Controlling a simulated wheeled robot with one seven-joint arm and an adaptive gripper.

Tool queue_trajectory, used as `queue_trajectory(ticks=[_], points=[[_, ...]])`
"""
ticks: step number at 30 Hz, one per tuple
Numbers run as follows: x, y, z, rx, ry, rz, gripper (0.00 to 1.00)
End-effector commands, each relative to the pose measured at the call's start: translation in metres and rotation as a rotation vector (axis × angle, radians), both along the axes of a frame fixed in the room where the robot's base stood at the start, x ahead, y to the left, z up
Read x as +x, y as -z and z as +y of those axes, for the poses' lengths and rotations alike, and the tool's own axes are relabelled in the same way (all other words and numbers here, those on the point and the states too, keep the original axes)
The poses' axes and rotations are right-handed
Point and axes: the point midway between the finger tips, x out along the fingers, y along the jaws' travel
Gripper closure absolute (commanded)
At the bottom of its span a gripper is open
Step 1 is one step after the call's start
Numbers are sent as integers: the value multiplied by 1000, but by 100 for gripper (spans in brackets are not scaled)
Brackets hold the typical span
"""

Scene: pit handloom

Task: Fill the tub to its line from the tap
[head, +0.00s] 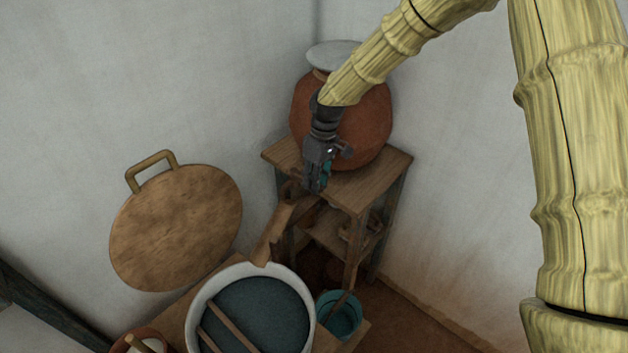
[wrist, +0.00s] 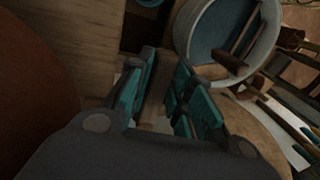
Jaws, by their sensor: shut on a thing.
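The tub (head: 296,284) is round with a pale rim and holds dark blue-grey contents, with wooden bars across it. Its line cannot be made out. It also shows at the upper right in the wrist view (wrist: 272,40). The clay pot (head: 368,125) stands on a wooden stand behind my gripper. My gripper (head: 314,188) is in front of the pot's lower side, its fingers shut on a brown wooden piece (wrist: 152,92). I cannot tell whether this piece is the tap's handle. The tap is largely hidden behind my gripper, and no water stream can be made out.
A wooden piece (head: 272,240) slopes from near my gripper to the tub's rim. The wooden stand (head: 385,165) has a lower shelf. A teal bucket (head: 343,318) sits right of the tub. A round brown board with a handle (head: 178,225) is at the left wall.

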Motion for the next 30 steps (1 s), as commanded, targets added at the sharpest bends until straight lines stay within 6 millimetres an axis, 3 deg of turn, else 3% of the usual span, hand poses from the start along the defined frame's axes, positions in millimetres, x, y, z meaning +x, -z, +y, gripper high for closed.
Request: queue_trajectory(ticks=[3, 4, 7, 20, 30], points=[[2, -2, -1, 1, 0, -5, 100], [2, -2, -1, 1, 0, -5, 75], [2, -1, -1, 0, 1, -4, 57], [2, -7, -2, 0, 2, -3, 57], [10, -61, -9, 1, 1, -6, 57]])
